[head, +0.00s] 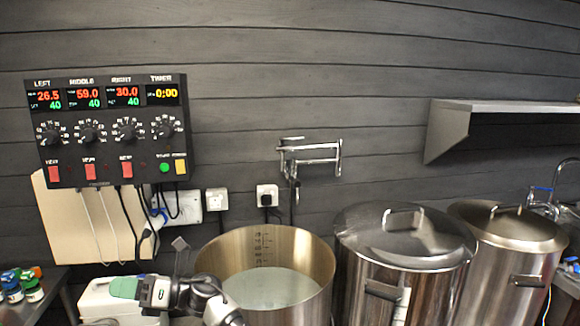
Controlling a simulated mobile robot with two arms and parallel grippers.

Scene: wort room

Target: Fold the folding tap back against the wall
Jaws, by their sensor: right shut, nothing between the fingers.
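The folding tap (312,158) is a chrome, jointed wall tap on the dark plank wall, above the open pot. Its arm sections lie close together in the picture, with a joint at the right end and a spout hanging down at the left. How far it stands out from the wall is hard to judge. My right gripper (181,246) is low, left of the open pot, pointing up. It is shut and empty, well below and left of the tap, not touching it. My left gripper is not in view.
The open steel pot (322,262) holds liquid below the tap. Two lidded steel pots (404,238) (508,228) stand to the right. A control panel (110,130) with cables hangs at left; a shelf (500,107) juts out at right. The wall around the tap is clear.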

